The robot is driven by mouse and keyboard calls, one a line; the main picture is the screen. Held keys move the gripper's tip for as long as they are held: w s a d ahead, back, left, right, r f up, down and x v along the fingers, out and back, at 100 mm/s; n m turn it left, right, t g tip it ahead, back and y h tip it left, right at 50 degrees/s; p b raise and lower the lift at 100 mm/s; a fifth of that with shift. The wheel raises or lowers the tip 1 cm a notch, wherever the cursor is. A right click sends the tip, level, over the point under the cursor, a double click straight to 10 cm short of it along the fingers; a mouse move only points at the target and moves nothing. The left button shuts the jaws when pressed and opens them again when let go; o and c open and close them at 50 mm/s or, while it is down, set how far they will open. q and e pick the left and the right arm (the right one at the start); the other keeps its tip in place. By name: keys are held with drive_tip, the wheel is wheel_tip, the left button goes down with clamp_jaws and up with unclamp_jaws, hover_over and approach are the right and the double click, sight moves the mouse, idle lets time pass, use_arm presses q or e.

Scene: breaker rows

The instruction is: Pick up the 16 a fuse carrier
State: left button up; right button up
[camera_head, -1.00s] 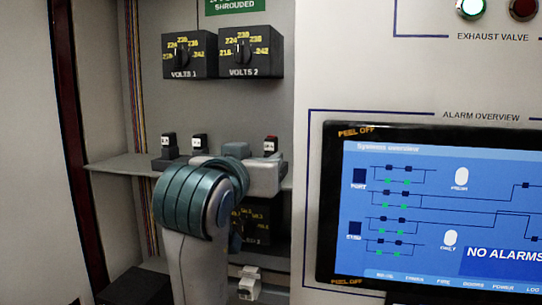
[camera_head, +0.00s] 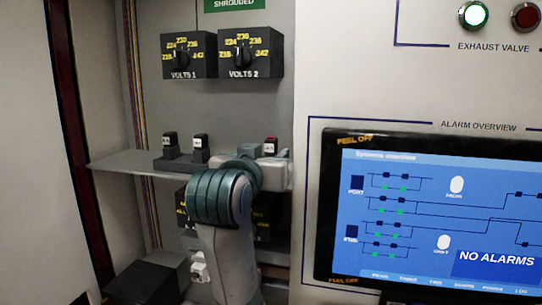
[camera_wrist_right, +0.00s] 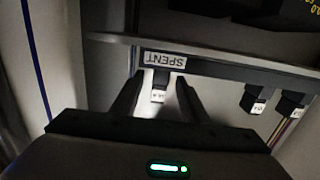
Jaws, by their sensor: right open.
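Small dark fuse carriers with white labels stand on a grey shelf (camera_head: 125,163) in the head view: two at the left, a left one (camera_head: 170,143) and a middle one (camera_head: 200,144), and a red-topped one (camera_head: 270,147) at the right. I cannot read their ratings surely. My right gripper (camera_wrist_right: 158,82) is open in the right wrist view, its two fingers on either side of one labelled carrier (camera_wrist_right: 158,96), which shows a gap to each finger. Two other carriers (camera_wrist_right: 256,101) (camera_wrist_right: 290,104) hang at the right of that inverted view. My left gripper is not in view.
An upside-down SPENT label (camera_wrist_right: 164,60) is on the shelf edge by the carrier. Two dial boxes, VOLTS 1 (camera_head: 182,73) and VOLTS 2 (camera_head: 240,72), are above the shelf. A panel with a screen (camera_head: 440,215) stands close at the right. A dark box (camera_head: 150,280) lies below.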

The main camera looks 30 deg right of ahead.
clamp_jaws()
idle(0.4)
drive_tip(key=shift+s+a+r+b, duration=0.15)
drive_tip(key=shift+r+b, duration=0.1)
drive_tip(key=shift+b, duration=0.55)
drive_tip(key=shift+r, duration=0.4)
drive_tip(key=r+b, duration=0.4)
drive_tip(key=r, duration=0.1)
drive_tip(key=shift+s+a+r, duration=0.2)
drive_tip(key=shift+a, duration=0.1)
drive_tip(key=f+b+v, duration=0.1)
drive_tip(key=b+v, duration=0.7)
drive_tip(key=v, duration=1.1)
drive_tip(key=shift+r, duration=0.25)
drive_tip(key=shift+d, duration=0.15)
